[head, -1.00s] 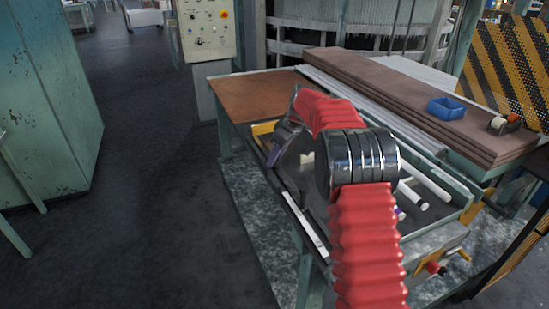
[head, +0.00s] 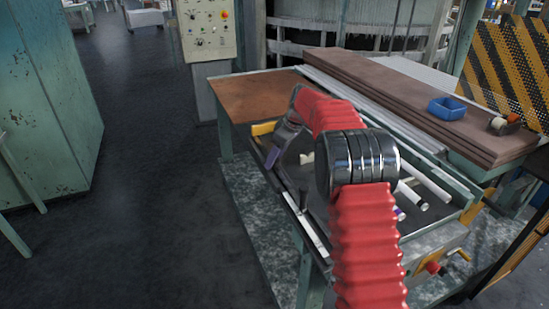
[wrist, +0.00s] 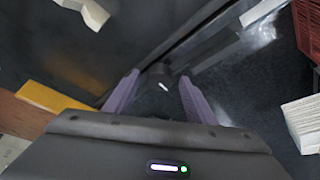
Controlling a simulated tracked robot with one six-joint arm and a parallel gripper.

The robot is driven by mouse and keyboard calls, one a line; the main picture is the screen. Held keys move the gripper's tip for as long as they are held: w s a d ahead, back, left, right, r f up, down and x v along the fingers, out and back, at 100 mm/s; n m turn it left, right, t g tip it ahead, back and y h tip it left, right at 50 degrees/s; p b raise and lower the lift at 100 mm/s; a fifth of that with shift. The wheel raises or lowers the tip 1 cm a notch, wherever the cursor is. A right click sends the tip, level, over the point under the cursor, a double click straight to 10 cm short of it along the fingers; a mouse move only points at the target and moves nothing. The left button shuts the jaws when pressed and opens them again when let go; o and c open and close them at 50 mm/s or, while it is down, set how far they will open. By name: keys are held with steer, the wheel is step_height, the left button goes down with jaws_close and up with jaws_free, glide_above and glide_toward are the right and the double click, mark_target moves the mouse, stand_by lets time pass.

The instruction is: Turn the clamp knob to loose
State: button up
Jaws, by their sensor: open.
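The clamp knob (wrist: 162,84) is a small dark round knob with a short white mark on top, by the dark rail in the wrist view. My gripper (wrist: 158,77) is open, with one purple finger on each side of the knob. A gap shows between the knob and each finger; I cannot tell whether the fingers are level with it. In the head view my gripper (head: 272,157) is over the near left edge of the bench, one purple finger pointing down. The knob is not clearly visible there.
A yellow bar (wrist: 58,101) lies left of the fingers in the wrist view. A white block (wrist: 88,11) is farther off. White tubes (head: 429,184) lie on the bench beyond my arm. A dark upright piece (head: 303,198) stands on the near rail. Floor left of the bench is clear.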

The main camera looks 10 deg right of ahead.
steer(key=shift+r, duration=0.1)
steer(key=v, duration=1.3)
steer(key=shift+r, duration=0.25)
steer(key=shift+d, duration=0.1)
steer(key=s+d+f+m+h, duration=0.1)
steer(key=s+f+m, duration=0.4)
steer(key=f+m, duration=0.1)
steer(key=s+a+r+m+t, duration=0.1)
steer(key=s+a, duration=0.1)
steer(key=s, duration=1.1)
steer(key=s+a+r+m+h, duration=0.1)
steer(key=s+a, duration=0.1)
steer(key=s, duration=1.1)
steer(key=s+a+r+m+t+h, duration=0.1)
steer(key=s+a, duration=0.1)
steer(key=s, duration=1.1)
steer(key=shift+s+m+t, duration=0.2)
steer(key=shift+m+t, duration=0.1)
steer(key=shift+m, duration=0.1)
